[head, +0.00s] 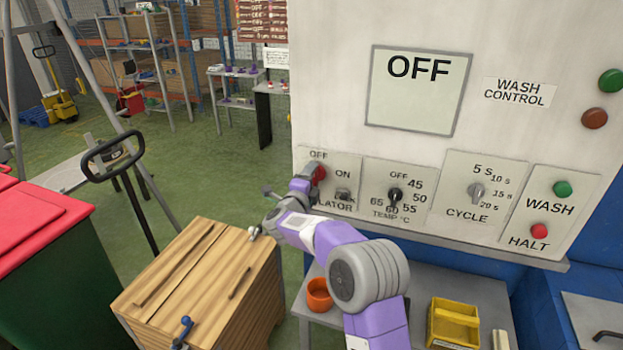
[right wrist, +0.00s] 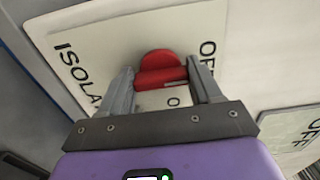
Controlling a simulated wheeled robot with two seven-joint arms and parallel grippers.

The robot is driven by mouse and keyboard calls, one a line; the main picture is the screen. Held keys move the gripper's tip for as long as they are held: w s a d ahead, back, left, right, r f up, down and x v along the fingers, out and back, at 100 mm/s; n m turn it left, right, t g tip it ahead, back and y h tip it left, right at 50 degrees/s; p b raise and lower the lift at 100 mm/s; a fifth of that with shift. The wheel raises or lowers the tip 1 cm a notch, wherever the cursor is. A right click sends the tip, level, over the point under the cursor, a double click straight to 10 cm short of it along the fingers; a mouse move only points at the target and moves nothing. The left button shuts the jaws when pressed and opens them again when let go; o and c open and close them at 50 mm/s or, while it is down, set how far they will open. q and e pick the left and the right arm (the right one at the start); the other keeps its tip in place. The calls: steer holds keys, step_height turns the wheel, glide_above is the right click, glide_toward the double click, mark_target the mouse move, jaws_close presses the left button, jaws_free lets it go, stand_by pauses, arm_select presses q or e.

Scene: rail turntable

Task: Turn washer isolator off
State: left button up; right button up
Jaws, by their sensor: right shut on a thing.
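The washer isolator is a red rotary knob (head: 320,173) on a white plate at the panel's lower left, marked OFF above, ON to the right and ISOLATOR below. My right gripper (head: 313,178) is at the knob and hides part of it and the lettering. In the right wrist view the red knob (right wrist: 160,68) sits between the two fingers (right wrist: 160,80), which are shut on it. Its raised bar seems to lie along the line between the ISOLATOR and OFF words. The display (head: 418,92) above reads OFF. My left gripper is not in view.
To the knob's right are the temperature dial (head: 395,196), the cycle dial (head: 477,191), and green WASH (head: 562,189) and red HALT (head: 539,231) buttons. A wooden crate (head: 200,280), an orange cup (head: 319,294) and a yellow bin (head: 454,322) are below.

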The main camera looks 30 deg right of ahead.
steer(key=o, duration=1.1)
steer(key=shift+c, duration=0.2)
steer(key=v, duration=0.7)
steer(key=shift+s+a, duration=0.15)
steer(key=shift+a, duration=0.1)
